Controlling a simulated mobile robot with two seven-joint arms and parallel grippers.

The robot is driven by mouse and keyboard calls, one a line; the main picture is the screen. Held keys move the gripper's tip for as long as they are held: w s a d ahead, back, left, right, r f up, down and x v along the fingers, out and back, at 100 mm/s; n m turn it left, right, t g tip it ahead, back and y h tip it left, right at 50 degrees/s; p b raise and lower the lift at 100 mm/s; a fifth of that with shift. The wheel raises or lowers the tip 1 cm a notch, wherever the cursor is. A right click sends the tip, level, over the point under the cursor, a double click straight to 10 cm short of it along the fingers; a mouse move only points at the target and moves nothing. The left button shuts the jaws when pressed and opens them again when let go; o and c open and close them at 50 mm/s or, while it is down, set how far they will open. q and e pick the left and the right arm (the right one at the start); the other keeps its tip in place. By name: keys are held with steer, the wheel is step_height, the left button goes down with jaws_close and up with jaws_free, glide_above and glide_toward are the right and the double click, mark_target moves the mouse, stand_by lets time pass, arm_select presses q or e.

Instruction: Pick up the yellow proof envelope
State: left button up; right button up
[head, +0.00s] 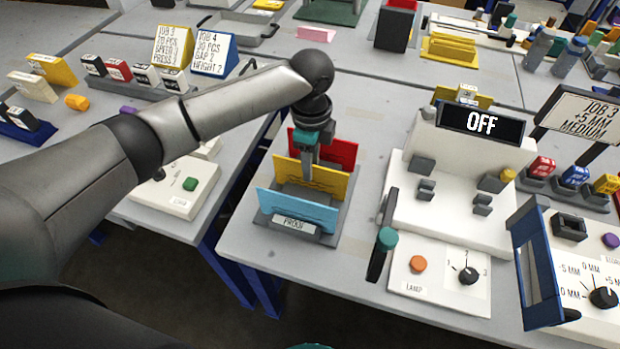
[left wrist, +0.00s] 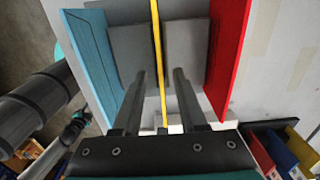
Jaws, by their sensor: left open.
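The yellow proof envelope (head: 332,182) stands upright in the middle of a grey rack labelled PROOF (head: 294,225), between a blue envelope (head: 290,207) in front and a red one (head: 340,149) behind. My left gripper (head: 307,161) points down over the rack at the yellow envelope. In the left wrist view its two fingers (left wrist: 160,75) are apart, one on each side of the thin yellow edge (left wrist: 157,35), with a gap on both sides. The blue (left wrist: 92,55) and red (left wrist: 229,50) envelopes lie outside the fingers.
A white plotter machine with an OFF display (head: 481,122) stands right of the rack. A LAMP control box (head: 440,275) with an orange button sits in front of it. A green-button box (head: 175,190) is on the left table. Some bare table lies left of the rack.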

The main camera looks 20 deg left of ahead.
arm_select(q)
step_height(320, 180, down, 4)
steer(key=shift+a+f+b, duration=0.1)
steer(key=shift+b, duration=0.4)
jaws_close()
